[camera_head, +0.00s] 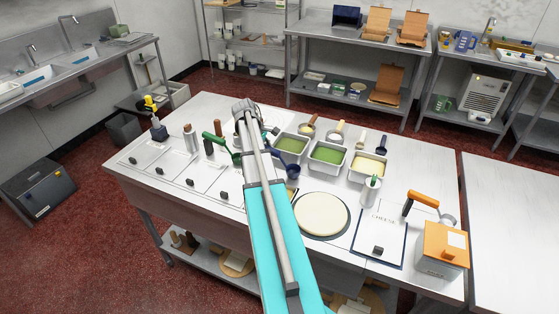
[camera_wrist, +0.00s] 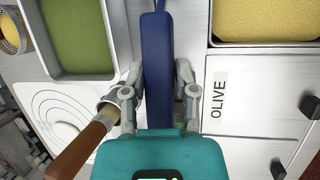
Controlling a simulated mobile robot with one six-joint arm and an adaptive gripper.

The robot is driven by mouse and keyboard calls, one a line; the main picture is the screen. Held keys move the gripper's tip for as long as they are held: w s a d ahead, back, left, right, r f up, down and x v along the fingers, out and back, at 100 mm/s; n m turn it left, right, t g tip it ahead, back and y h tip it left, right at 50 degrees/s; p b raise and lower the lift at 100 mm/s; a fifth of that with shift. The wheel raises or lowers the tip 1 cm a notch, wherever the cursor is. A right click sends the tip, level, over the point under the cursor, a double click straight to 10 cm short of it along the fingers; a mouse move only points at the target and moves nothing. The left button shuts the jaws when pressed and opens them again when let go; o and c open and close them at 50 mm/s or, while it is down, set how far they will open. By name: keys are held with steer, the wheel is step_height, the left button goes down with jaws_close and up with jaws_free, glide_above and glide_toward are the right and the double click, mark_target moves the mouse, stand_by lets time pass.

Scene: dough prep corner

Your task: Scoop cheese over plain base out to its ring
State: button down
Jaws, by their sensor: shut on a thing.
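The plain base (camera_head: 322,214) is a pale flat disc on a dark round board, right of my arm in the head view. Its near left edge is close to my arm. My gripper (camera_wrist: 157,88) is shut on a blue handle (camera_wrist: 156,45) in the wrist view; the tool's far end is out of that view. In the head view my arm hides the gripper, and a dark blue cup (camera_head: 292,171) shows beside the arm. A pan of pale yellow filling (camera_head: 369,167), perhaps cheese, stands behind the base. A card (camera_head: 386,217) marked CHEESE lies right of the base.
Two pans of green filling (camera_head: 327,154) stand behind the arm. A white bottle (camera_head: 370,191) is by the base's right edge. An orange-topped box (camera_head: 443,245) is at the right corner. A brown-handled tool (camera_wrist: 78,150) and an OLIVE label (camera_wrist: 218,94) are close to my gripper.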

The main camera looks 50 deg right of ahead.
steer(key=shift+r+p, duration=1.55)
steer(key=shift+r, duration=0.2)
steer(key=shift+r+p, duration=2)
steer(key=shift+f, duration=0.1)
steer(key=shift+f+b, duration=1.6)
steer(key=shift+b, duration=0.05)
step_height(320, 180, up, 5)
steer(key=p, duration=0.5)
steer(key=shift+r, duration=0.1)
